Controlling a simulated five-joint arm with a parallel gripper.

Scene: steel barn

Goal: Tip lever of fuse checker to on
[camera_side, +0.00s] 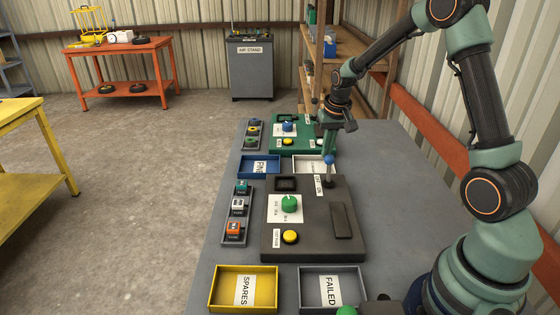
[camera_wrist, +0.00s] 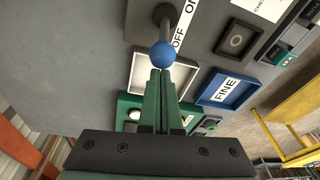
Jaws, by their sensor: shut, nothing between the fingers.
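The fuse checker (camera_side: 312,240) is a dark grey box with a green dial (camera_side: 289,204), a yellow button (camera_side: 290,237) and a small dark window. Its lever is a dark rod with a blue ball (camera_side: 329,159) on top, at the box's far right corner. In the wrist view the blue ball (camera_wrist: 162,54) is on the OFF side of the OFF/ON label (camera_wrist: 178,40). My gripper (camera_side: 328,148) is shut and empty, with green fingers. In the wrist view its fingertips (camera_wrist: 160,72) are right at the ball; I cannot tell whether they touch.
A green box (camera_side: 290,148) with a blue dial stands behind. Blue FINE (camera_side: 259,167) and white trays lie between the boxes. A yellow SPARES tray (camera_side: 267,270) and grey FAILED tray (camera_side: 312,273) are in front. A fuse rack (camera_side: 236,215) is left. Bare table lies right.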

